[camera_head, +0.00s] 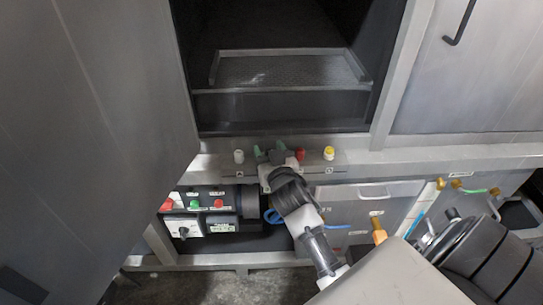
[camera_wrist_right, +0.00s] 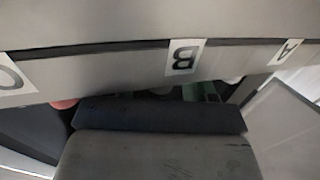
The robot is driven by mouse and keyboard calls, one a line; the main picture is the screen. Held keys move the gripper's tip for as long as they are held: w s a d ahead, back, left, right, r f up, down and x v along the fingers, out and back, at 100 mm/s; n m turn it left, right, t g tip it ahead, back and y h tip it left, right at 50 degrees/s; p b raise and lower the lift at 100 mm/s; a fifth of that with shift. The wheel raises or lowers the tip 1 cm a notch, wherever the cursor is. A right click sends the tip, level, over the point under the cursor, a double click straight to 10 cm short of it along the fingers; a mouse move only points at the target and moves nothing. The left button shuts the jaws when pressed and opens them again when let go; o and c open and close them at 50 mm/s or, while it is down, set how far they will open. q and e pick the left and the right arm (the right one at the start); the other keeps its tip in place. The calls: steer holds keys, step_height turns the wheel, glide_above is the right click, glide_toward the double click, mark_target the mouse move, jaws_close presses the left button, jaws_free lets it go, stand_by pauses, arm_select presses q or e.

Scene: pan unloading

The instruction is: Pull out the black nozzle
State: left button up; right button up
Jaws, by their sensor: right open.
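My right gripper (camera_head: 269,155) reaches up to the ledge (camera_head: 360,158) under the open chamber. Its two dark greenish fingertips are apart, between a white knob (camera_head: 239,156) and a red knob (camera_head: 300,154). I cannot make out a black nozzle; the gripper covers that part of the ledge. In the right wrist view, the dark gripper body fills the lower middle. A green piece (camera_wrist_right: 190,92) shows behind it, below label B (camera_wrist_right: 185,57); I cannot tell whether it is a fingertip or a knob. My left gripper is not in view.
A yellow knob (camera_head: 329,153) stands right of the red one. A large grey door (camera_head: 90,110) fills the left. A control box (camera_head: 205,207) with coloured buttons sits below the ledge. Brass fittings (camera_head: 456,184) stick out at the right. A tray (camera_head: 285,70) lies inside the chamber.

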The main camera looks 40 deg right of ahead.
jaws_close()
stand_by(0.4)
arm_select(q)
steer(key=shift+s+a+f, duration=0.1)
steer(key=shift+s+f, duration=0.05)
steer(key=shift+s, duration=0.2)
arm_select(e)
steer(key=shift+r, duration=0.1)
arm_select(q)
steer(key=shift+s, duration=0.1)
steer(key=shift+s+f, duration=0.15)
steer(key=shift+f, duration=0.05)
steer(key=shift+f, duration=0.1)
arm_select(e)
steer(key=shift+r, duration=0.1)
